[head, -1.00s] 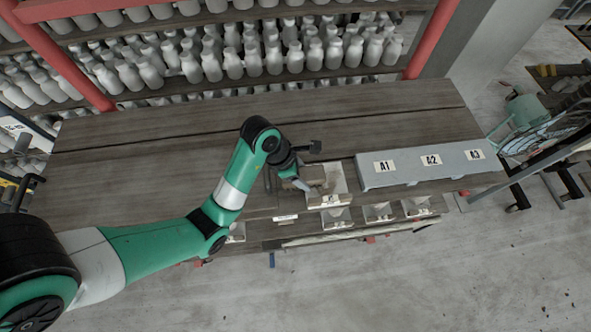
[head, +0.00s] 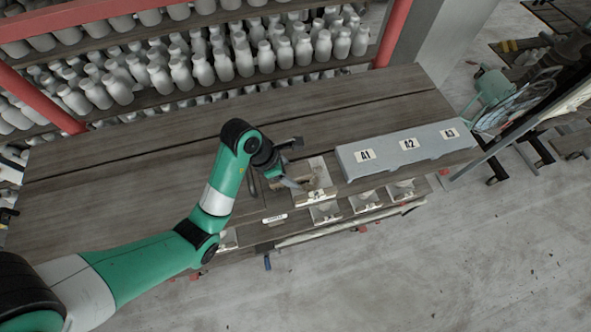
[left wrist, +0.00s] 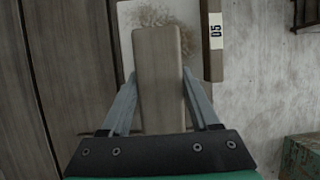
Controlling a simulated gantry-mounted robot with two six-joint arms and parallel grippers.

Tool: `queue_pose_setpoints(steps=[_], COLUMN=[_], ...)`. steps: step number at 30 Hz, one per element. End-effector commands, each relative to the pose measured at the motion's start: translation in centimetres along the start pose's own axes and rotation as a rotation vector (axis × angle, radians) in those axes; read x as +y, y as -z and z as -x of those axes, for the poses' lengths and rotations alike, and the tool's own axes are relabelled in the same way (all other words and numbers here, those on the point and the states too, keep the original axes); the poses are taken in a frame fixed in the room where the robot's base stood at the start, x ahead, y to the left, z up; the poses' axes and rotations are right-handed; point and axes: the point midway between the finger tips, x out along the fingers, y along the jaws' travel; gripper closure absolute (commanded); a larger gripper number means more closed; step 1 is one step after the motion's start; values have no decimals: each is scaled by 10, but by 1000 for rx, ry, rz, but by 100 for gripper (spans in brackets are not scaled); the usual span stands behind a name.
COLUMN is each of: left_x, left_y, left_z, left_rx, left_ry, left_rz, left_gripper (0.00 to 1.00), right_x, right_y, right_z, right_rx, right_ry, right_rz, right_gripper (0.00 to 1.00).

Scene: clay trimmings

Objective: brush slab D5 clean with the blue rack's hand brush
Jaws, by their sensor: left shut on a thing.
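Slab D5 (head: 325,170) is a pale plate at the front edge of the table, with brown clay trimmings on it. In the left wrist view the slab (left wrist: 126,42) lies beneath the brush, and its D5 tag (left wrist: 215,30) is on a strip at its right. My left gripper (head: 293,183) is over the slab's left part. In the left wrist view my left gripper (left wrist: 160,82) is shut on the hand brush (left wrist: 158,48), whose long plain wooden body hides part of the slab. The bristles are hidden, so contact with the slab cannot be told. My right gripper is out of view.
A grey box (head: 385,160) tagged A1, A2 and A3 stands right of the slab. Small pale holders (head: 364,202) hang along the table's front edge. Shelves of white bottles (head: 245,62) stand behind. The wooden table (head: 130,160) is largely clear at left.

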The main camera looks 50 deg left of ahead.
Motion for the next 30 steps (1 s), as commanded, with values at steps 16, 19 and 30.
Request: queue_pose_setpoints(steps=[16,19,30], left_x=[0,0,-1], left_y=[27,34,20], left_z=[10,12,8], left_rx=[1,2,3], left_ry=[-1,1,2], left_rz=[2,1,-2], left_gripper=[99,99,99], right_x=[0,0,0], right_y=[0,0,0], right_z=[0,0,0], right_rx=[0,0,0], right_ry=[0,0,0], right_rz=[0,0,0], right_gripper=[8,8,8])
